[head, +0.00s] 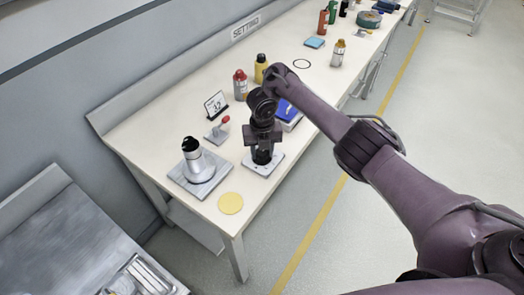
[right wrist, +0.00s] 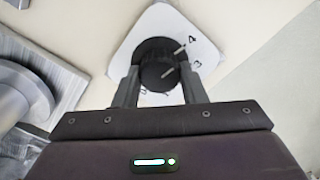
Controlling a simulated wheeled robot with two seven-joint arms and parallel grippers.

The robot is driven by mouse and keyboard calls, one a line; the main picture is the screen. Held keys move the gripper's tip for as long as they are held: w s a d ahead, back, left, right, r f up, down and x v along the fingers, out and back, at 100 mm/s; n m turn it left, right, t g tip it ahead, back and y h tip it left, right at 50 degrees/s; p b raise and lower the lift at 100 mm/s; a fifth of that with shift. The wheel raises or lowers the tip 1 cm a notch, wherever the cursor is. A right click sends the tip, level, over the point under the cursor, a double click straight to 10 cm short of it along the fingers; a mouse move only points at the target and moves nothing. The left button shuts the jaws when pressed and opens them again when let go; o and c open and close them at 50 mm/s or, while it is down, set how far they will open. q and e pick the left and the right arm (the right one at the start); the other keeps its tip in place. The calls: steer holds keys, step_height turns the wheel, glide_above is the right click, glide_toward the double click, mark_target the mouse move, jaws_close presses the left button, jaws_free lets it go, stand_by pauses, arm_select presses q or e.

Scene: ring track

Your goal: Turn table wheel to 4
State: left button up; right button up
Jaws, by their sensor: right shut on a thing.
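The table wheel is a dark round knob (right wrist: 158,72) on a white square plate (right wrist: 152,25) with printed numbers. In the right wrist view the 4 and the 3 stand at its right side; another mark below is partly hidden. A pale line on the knob slants up and right, roughly toward the 4; I cannot tell if it lines up exactly. My right gripper (right wrist: 158,88) is shut on the knob, one finger on each side. In the head view the plate (head: 275,166) lies near the table's front edge, under my right gripper (head: 262,155). My left gripper is not in view.
On the table (head: 160,125), a metal device with a black top (head: 192,150) stands left of the plate. A yellow disc (head: 231,203), a small red-knobbed lever (head: 218,130), a number card (head: 215,105), a blue box (head: 290,115) and bottles (head: 240,85) are near. The aisle is clear.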

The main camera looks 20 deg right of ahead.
mark_target(262, 152)
steer(key=o, duration=1)
step_height(262, 152, up, 8)
steer(key=p, duration=0.7)
steer(key=shift+f, duration=0.15)
